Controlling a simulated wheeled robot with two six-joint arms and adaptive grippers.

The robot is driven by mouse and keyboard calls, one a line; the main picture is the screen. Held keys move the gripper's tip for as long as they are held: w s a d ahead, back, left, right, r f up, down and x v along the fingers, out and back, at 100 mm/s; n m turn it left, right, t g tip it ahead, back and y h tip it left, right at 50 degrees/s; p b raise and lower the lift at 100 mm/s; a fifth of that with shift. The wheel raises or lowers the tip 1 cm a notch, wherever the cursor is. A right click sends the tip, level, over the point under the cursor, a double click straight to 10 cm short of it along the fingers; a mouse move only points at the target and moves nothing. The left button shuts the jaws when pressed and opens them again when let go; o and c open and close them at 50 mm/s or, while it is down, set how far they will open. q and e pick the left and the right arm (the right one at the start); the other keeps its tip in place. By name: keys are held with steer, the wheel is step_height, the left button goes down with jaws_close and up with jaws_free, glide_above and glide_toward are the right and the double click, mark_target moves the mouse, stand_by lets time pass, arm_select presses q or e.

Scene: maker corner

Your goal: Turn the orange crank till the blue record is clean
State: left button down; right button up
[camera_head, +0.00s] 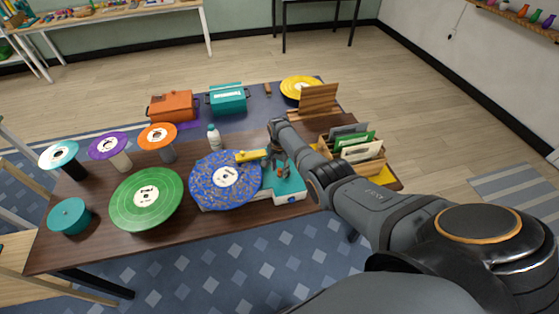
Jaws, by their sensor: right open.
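The blue record (211,170) lies flat on a teal-and-white machine (291,190). Brown specks cover its blue surface, and it has a white centre label. A yellow bar (250,156) reaches over the record's upper right edge. The orange crank (283,172) shows in part on the machine, right of the record. My right gripper (275,161) is open, just above and beside the crank; whether it touches the crank I cannot tell. My right arm comes in from the lower right. My left gripper is not in view.
A green record (147,198) lies left of the blue one. Small discs on stands, a teal round box (69,216) and a white bottle (213,138) stand around. Orange (172,106) and teal boxes (228,98), a yellow record (301,88) and a record crate (361,147) line the back and right.

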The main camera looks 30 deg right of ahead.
mark_target(280, 169)
step_height(280, 169, up, 11)
stand_by(0.3)
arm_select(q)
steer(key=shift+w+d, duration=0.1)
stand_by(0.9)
